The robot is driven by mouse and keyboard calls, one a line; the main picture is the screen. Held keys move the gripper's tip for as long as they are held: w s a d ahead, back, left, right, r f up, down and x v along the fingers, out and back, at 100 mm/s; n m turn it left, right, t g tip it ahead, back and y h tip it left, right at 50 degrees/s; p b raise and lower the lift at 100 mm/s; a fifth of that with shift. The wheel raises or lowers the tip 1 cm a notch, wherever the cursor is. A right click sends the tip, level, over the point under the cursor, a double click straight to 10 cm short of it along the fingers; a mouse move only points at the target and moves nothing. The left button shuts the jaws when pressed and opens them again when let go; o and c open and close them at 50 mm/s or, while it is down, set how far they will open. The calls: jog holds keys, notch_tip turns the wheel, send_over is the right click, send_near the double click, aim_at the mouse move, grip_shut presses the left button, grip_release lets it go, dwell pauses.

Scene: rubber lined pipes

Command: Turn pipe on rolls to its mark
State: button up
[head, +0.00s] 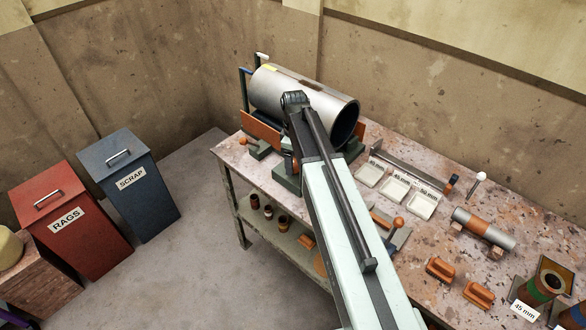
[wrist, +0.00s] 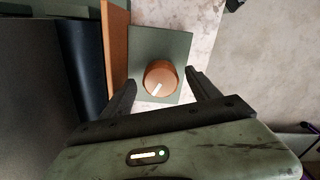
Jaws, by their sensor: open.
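The large grey pipe (head: 285,88) lies on the rolls stand at the back of the bench. A yellow patch shows at its upper left end and a brownish patch on its top. Its dark side fills the left of the wrist view (wrist: 35,110).
A lever with an orange ball (head: 243,142) stands at the bench's left corner. White trays (head: 395,187), a smaller banded pipe (head: 484,230) and orange-handled blocks (head: 440,269) lie to the right. Rags bin (head: 75,225) and scrap bin (head: 135,190) stand left; floor between them and the bench is clear.

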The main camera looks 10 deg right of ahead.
jog(key=c, duration=1.4)
jog(key=shift+o, duration=0.2)
jog(key=shift+m, duration=0.3)
jog(key=m, duration=0.6)
jog(key=shift+m, duration=0.3)
jog(key=m, duration=0.4)
jog(key=shift+a+m, duration=0.1)
jog(key=shift+m, duration=1.6)
